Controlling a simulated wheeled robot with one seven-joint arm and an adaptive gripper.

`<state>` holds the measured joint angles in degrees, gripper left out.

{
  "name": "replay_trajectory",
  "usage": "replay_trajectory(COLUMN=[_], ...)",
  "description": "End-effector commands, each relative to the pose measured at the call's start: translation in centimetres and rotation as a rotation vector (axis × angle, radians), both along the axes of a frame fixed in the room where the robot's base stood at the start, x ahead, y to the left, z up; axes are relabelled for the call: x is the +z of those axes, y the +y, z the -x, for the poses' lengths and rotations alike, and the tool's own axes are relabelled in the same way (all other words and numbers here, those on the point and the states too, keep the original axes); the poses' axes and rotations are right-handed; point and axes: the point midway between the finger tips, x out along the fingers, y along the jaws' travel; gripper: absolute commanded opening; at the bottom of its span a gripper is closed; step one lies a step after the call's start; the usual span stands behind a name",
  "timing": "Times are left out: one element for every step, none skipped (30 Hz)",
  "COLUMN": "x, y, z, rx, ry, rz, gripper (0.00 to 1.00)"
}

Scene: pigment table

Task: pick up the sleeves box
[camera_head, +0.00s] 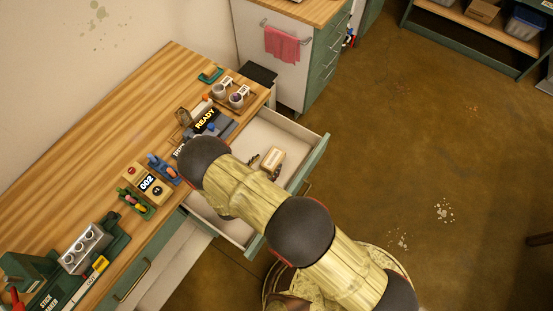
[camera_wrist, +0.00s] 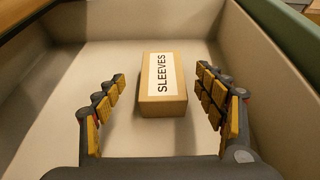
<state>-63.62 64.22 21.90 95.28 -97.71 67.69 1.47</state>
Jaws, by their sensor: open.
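The sleeves box (camera_wrist: 163,88) is a small tan carton with a white label reading SLEEVES. It lies in the open drawer (camera_wrist: 110,60), between my gripper's fingers and slightly ahead in the wrist view. The head view also shows the box (camera_head: 272,159) inside the white drawer (camera_head: 240,226). My gripper (camera_wrist: 160,88) is open, with one finger to each side of the box. Gaps show between the fingers and the box, so they appear apart from it. In the head view my arm hides most of my gripper.
The drawer walls rise around the box, with bare drawer floor to its left. The wooden worktop (camera_head: 60,205) beside the drawer holds a READY display (camera_head: 206,118), a 002 counter (camera_head: 149,184) and several small items. Another drawer (camera_head: 165,265) is open at the lower left.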

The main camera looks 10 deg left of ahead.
Motion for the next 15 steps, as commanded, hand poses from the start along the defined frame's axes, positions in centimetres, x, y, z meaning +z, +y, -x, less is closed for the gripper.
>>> replay_trajectory(x=[-0.3,-0.4,-0.6,-0.7,-0.8,-0.9,-1.0,-1.2,-1.4,-1.6,-1.8,-2.1,-2.3,-2.4,-2.6], y=[-0.3,-0.5,-0.6,-0.7,-0.8,-0.9,-1.0,-1.1,-1.3,-1.5,-1.7,-1.9,-2.1,-2.2,-2.3], z=[-0.5,-0.8,-1.2,-1.4,-1.7,-2.0,-2.2,-2.5,-2.9,-3.3,-3.7,-4.2,-4.5,-4.9,-5.3], rx=[-0.004,-0.005,-0.005,-0.004,-0.005,-0.005,-0.005,-0.005,-0.005,-0.007,-0.007,-0.006,-0.007,-0.008,-0.007], ry=[0.001,0.001,0.001,0.001,0.000,0.000,0.000,0.000,0.000,0.000,0.000,0.000,0.000,0.000,0.000], rz=[0.001,0.002,0.002,0.001,0.001,0.000,0.000,0.000,0.001,0.001,0.001,0.000,0.001,0.000,0.000], gripper=[0.70,0.70,0.70,0.70,0.70,0.70,0.70,0.70,0.70,0.70,0.70,0.70,0.70,0.70,0.70])
